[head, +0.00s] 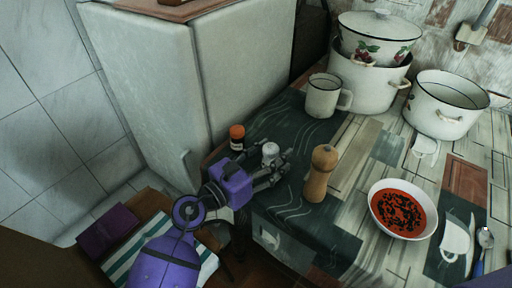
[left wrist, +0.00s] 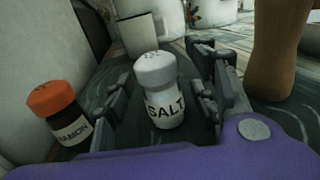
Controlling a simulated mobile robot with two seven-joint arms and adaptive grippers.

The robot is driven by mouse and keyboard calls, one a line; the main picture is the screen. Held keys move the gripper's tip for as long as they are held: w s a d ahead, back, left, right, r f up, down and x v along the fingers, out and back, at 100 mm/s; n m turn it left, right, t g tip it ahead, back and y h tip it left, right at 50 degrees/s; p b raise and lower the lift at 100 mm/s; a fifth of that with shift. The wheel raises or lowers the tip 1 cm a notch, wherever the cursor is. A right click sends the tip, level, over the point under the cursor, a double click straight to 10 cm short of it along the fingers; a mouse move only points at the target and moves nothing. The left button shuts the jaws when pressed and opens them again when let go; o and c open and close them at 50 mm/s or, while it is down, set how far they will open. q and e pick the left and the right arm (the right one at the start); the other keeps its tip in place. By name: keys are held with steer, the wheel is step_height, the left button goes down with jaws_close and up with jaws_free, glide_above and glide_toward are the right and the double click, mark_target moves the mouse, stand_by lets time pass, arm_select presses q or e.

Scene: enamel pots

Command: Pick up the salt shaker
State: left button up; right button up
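The salt shaker (head: 270,152) is white with a grey-white perforated cap and stands upright on the table. In the left wrist view the salt shaker (left wrist: 160,90) shows the label "SALT". My left gripper (head: 280,167) reaches over the table's near edge, with its fingers around the shaker. In the left wrist view my left gripper (left wrist: 165,100) is open, one finger on each side of the shaker. A small gap shows on the right side; contact on the left side is hard to tell. My right gripper is not in view.
A cinnamon jar (head: 237,137) with an orange cap stands left of the shaker. A wooden pepper mill (head: 321,172) stands close on the right. A mug (head: 323,97), pots (head: 366,82) and a soup bowl (head: 402,209) stand farther off. A fridge (head: 195,70) borders the left.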

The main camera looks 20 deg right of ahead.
arm_select(q)
steer(key=c, duration=1.1)
steer(key=shift+c, duration=0.3)
steer(key=shift+r, duration=0.15)
